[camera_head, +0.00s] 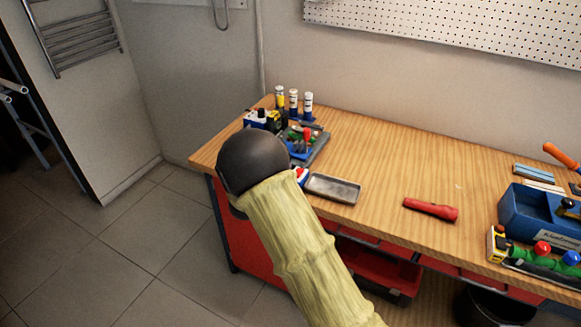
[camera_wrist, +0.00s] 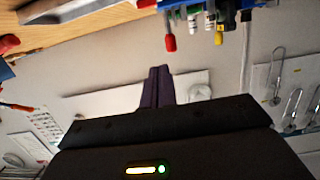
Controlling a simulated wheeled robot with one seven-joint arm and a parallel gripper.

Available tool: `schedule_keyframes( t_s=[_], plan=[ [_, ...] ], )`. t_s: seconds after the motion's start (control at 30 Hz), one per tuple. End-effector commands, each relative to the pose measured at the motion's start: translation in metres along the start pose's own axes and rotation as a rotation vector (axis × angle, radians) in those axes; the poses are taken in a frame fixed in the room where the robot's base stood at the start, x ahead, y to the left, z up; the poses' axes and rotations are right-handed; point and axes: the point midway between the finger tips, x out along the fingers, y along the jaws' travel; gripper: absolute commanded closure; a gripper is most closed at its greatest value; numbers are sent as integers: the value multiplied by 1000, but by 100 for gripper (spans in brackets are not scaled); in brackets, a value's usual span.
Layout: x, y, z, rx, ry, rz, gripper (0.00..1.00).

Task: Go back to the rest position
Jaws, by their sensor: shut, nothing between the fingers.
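My gripper (camera_wrist: 158,88) shows in the wrist view with its two dark fingers pressed together and nothing between them. The wrist view is turned over, with the workbench (camera_wrist: 85,24) along its top edge. In the head view my arm, in a pale yellow cover with a dark rounded joint, reaches over the left front part of the wooden workbench (camera_head: 390,160). My gripper is hidden behind it there.
A grey metal tray (camera_head: 333,189) and a red flashlight (camera_head: 431,209) lie on the bench. Several cans (camera_head: 294,101) stand at the back left. A blue bin (camera_head: 528,212) sits at the right. The bench middle and the floor (camera_head: 90,260) at left are clear.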

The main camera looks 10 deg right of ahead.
Motion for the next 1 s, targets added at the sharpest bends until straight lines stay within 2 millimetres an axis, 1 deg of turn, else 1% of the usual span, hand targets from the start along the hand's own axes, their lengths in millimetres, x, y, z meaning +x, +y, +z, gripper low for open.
schedule_keyframes(
  t_s=[0.03, 0.13, 0.53, 0.67, 0.77, 0.87, 0.97, 1.0],
  plan=[
    [-4, 0, -1, 1, 0, -2, 100],
    [-8, 0, -1, -1, 0, -1, 100],
    [-8, 0, -2, -1, 0, -1, 100],
    [-7, 3, -6, 4, -25, -22, 100],
    [-6, 8, -13, 10, -89, -78, 100],
    [-9, 18, -20, 10, -193, -164, 100],
    [-22, 34, -25, -4, -321, -259, 100],
    [-30, 42, -26, -14, -372, -294, 100]
  ],
)
